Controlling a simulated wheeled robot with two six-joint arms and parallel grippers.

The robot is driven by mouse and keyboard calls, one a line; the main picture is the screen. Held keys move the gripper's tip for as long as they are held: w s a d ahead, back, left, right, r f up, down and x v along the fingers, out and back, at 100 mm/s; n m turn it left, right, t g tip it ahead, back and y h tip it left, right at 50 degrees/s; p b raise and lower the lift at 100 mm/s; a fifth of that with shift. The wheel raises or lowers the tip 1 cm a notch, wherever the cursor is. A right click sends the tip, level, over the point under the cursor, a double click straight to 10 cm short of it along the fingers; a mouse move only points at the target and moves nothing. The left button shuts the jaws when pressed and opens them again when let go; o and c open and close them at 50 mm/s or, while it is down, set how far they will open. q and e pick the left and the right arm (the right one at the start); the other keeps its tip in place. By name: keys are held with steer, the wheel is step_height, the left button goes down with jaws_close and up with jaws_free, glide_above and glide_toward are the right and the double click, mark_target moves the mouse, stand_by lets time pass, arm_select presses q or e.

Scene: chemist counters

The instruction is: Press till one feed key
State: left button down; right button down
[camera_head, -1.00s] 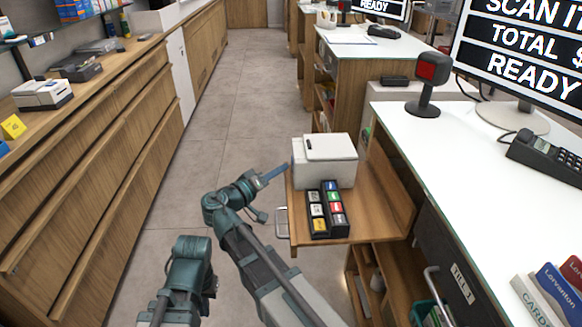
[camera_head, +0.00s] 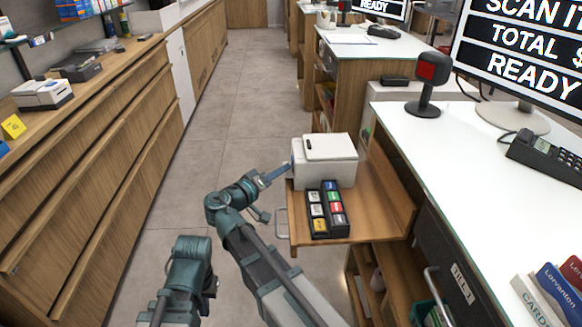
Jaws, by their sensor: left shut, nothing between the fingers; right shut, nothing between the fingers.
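The white receipt printer (camera_head: 330,172) stands on a wooden shelf (camera_head: 375,205) at till one, with a small dark mark on its lid. A black keypad (camera_head: 328,208) with coloured and pale keys lies in front of it. Which key is the feed key I cannot read. My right gripper (camera_head: 284,170) is shut and empty, its narrow fingers pointing at the printer's left side. The tips are at or very near that side; contact cannot be told. My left arm is at the lower left, its fingers not visible.
The drawer front (camera_head: 450,270) labelled TILL 1 is below the white counter (camera_head: 460,160), right. A scanner (camera_head: 430,82), monitor (camera_head: 525,50) and phone (camera_head: 548,155) stand on that counter. Wooden drawers (camera_head: 90,190) line the left. The floor aisle (camera_head: 215,130) between is clear.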

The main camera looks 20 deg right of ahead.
steer(key=shift+w+a, duration=0.2)
steer(key=shift+a, duration=0.5)
steer(key=shift+a, duration=0.15)
